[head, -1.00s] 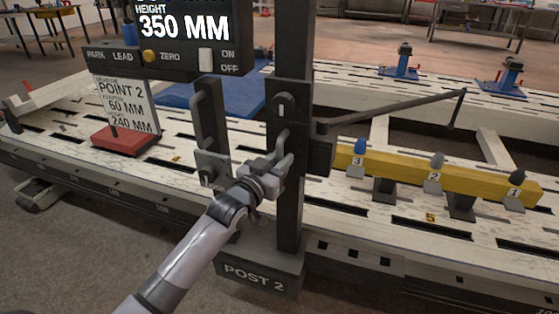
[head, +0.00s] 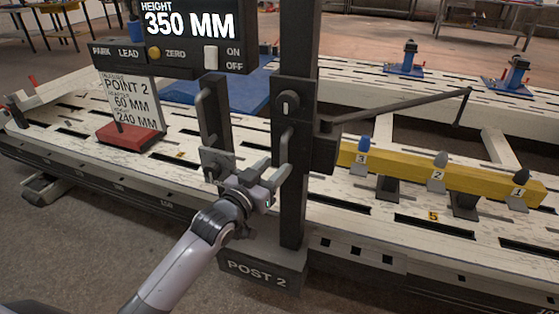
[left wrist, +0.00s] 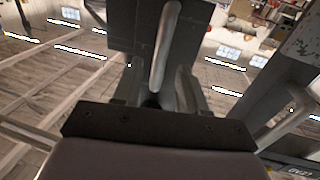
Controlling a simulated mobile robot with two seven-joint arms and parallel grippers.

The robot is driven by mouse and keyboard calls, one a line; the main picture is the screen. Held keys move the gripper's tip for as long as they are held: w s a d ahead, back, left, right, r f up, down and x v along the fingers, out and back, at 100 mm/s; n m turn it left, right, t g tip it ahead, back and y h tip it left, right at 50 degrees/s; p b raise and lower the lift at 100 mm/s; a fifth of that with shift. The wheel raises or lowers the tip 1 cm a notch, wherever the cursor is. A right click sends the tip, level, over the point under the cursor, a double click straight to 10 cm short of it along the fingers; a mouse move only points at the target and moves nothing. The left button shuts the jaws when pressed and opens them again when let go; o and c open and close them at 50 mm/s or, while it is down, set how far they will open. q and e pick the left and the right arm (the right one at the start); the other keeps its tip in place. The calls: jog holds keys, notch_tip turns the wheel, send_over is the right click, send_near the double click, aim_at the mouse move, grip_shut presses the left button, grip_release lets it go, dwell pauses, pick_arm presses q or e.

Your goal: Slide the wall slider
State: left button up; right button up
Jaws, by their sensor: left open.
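A dark carriage block (head: 291,104) sits on the upright dark post (head: 292,215) labelled POST 2, with a vertical grey bar handle (head: 282,148) on its front. My left gripper (head: 269,172) is open and empty in front of the post, just below the handle. In the left wrist view, a dark block (left wrist: 130,28) with a metal bar handle (left wrist: 165,45) shows above my left gripper (left wrist: 161,80); the bar lines up with the gap between the fingers. Contact cannot be told. My right gripper is not in view.
A display box (head: 165,58) reading 350 MM hangs at upper left. A second dark bar with a handle (head: 214,115) stands left of the post. A thin arm (head: 400,105) reaches right from the carriage, above a yellow beam (head: 455,180). The pale bench (head: 330,190) lies behind.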

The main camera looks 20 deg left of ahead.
pick_arm(q)
jog(key=shift+v, duration=1)
jog(key=s+f+g+y+p, duration=0.1)
jog(key=s+f+g+p, duration=0.2)
jog(key=s, duration=1)
jog(key=s+f+g+p, duration=0.4)
jog(key=s+f+p, duration=0.4)
jog(key=s, duration=0.5)
jog(key=shift+a+f+y, duration=0.2)
jog(key=shift+f+y, duration=0.2)
jog(key=shift+f, duration=0.15)
